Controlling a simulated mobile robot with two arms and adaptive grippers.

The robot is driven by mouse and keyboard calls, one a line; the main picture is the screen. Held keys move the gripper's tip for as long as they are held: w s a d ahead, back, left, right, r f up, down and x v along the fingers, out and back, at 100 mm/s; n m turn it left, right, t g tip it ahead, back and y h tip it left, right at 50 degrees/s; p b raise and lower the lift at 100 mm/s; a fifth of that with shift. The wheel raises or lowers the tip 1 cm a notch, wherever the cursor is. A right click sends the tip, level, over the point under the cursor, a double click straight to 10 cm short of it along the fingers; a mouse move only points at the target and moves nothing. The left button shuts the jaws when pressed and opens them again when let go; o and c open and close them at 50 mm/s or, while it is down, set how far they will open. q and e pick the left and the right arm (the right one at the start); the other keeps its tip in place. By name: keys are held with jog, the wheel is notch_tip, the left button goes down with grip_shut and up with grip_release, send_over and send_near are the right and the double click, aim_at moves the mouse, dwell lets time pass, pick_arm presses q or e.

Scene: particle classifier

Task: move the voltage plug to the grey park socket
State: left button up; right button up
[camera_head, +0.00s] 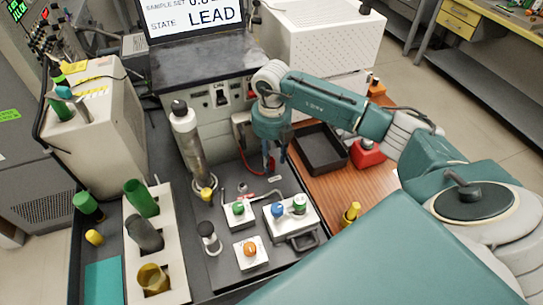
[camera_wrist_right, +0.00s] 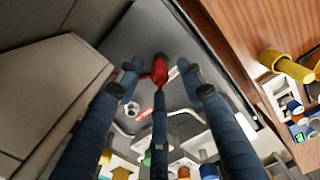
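A red plug (camera_wrist_right: 160,70), which looks like the voltage plug, is seen upright between the spread fingertips in the right wrist view. A red lead (camera_head: 262,192) curves over the dark panel near it in the head view. My right gripper (camera_head: 271,160) points down in front of the console. Its blue fingers (camera_wrist_right: 160,82) are apart around the plug, with no clear contact. A small pale ring-like fitting (camera_wrist_right: 131,109) lies left of the plug; I cannot tell whether it is the grey park socket. The plug's base is partly hidden. My left gripper is not in view.
White boxes with a green knob (camera_head: 238,208), a blue knob (camera_head: 277,209) and an orange knob (camera_head: 249,248) stand in front. A tall grey cylinder (camera_head: 190,145) stands left. A black tray (camera_head: 321,149) and red object (camera_head: 367,153) are right, on the wooden top.

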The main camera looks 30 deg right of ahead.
aim_at(272, 159)
notch_tip(272, 159, up, 12)
dwell(0.5)
dwell(0.4)
